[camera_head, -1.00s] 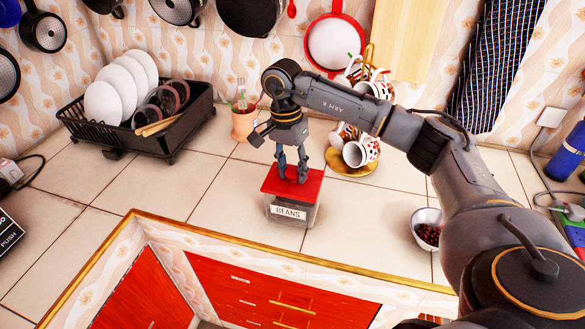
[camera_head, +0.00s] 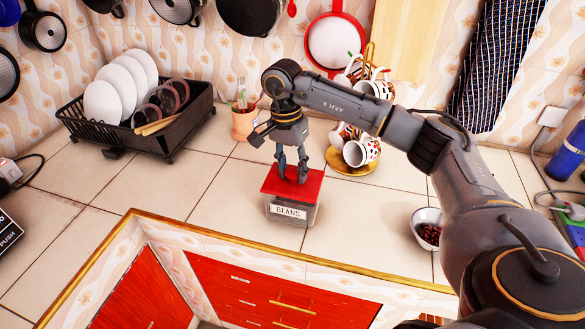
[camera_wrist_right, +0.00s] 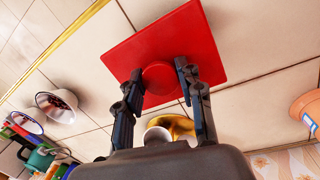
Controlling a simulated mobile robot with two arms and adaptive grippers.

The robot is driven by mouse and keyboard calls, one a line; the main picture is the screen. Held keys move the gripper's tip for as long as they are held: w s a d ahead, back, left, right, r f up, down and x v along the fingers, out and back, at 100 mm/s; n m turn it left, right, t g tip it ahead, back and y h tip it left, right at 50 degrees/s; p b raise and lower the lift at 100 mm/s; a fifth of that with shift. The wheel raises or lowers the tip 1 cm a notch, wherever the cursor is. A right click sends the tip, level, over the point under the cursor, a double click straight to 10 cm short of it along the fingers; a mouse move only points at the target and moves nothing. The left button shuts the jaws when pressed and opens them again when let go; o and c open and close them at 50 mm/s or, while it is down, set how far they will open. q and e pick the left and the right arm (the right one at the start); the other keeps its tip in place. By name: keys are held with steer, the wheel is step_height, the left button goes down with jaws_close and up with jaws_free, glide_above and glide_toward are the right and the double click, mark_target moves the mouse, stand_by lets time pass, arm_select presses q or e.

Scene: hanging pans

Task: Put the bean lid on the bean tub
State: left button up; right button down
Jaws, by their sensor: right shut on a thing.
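The bean tub (camera_head: 290,213), a clear box with a "BEANS" label, stands on the tiled counter near its front edge. The red square bean lid (camera_head: 308,186) lies over the top of the tub. It fills the upper middle of the right wrist view (camera_wrist_right: 205,40), with a round red knob in its centre. My right gripper (camera_head: 291,178) points down at the lid, its fingers shut on the knob. Whether the lid sits fully flush on the tub I cannot tell. The tub is hidden under the lid in the wrist view. My left gripper does not show.
A black dish rack (camera_head: 150,125) with plates stands at the back left. A terracotta pot (camera_head: 244,124) and a mug stand (camera_head: 352,165) are behind the tub. A bowl of beans (camera_head: 427,229) is to the right. The counter left of the tub is clear.

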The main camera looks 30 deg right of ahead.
steer(key=shift+f+b, duration=0.55)
steer(key=shift+f, duration=0.25)
stand_by(0.4)
steer(key=c, duration=0.8)
jaws_free()
steer(key=shift+o, duration=0.2)
step_height(320, 180, up, 18)
steer(key=w+p, duration=0.1)
steer(key=p, duration=0.5)
steer(key=shift+w, duration=0.25)
steer(key=shift+a, duration=0.1)
